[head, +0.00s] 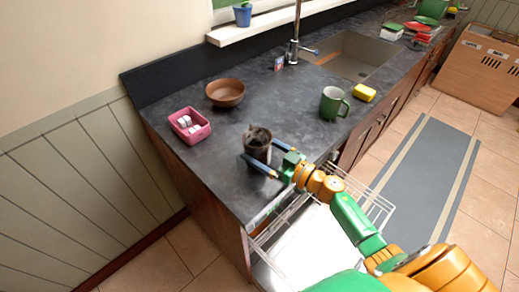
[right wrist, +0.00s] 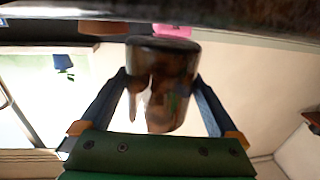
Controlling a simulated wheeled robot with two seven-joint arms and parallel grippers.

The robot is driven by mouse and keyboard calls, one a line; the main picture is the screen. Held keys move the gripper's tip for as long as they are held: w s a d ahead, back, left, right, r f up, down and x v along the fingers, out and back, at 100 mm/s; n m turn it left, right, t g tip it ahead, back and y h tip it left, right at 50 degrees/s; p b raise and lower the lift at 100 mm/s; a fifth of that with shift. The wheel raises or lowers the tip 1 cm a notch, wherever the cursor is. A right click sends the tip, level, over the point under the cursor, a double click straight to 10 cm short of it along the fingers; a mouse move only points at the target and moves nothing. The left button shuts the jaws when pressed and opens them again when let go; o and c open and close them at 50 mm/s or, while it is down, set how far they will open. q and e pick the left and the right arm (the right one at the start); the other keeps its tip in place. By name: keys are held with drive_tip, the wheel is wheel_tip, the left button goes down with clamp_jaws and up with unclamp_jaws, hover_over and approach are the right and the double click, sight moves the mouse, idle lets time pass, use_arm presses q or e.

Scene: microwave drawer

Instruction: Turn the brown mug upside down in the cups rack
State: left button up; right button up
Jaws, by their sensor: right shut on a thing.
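The brown mug (head: 258,146) is dark and stands roughly upright at the front left of the dark counter, its top facing up. My right gripper (head: 262,166) is shut on it, one finger on each side. In the right wrist view, which is upside down, the mug (right wrist: 163,85) sits between the two fingers (right wrist: 162,100). I cannot tell whether its base touches the counter. The wire rack (head: 380,205) is pulled out below the counter's front edge, partly hidden under my right arm. My left gripper is not in view.
A pink holder (head: 190,126) and a brown bowl (head: 225,92) stand behind the mug. A green mug (head: 333,103) and a yellow sponge (head: 364,92) are to the right, near the sink (head: 350,55). The counter around the brown mug is clear.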

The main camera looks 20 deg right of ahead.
sight(260, 139)
wheel_tip(260, 139, up, 6)
drive_tip(key=p, duration=0.4)
drive_tip(key=shift+f+p, duration=0.2)
drive_tip(key=shift+p, duration=0.1)
drive_tip(key=shift+r+p, duration=0.6)
drive_tip(key=shift+r, duration=0.45)
drive_tip(key=shift+m, duration=1.2)
drive_tip(key=m, duration=0.3)
drive_tip(key=shift+m, duration=0.3)
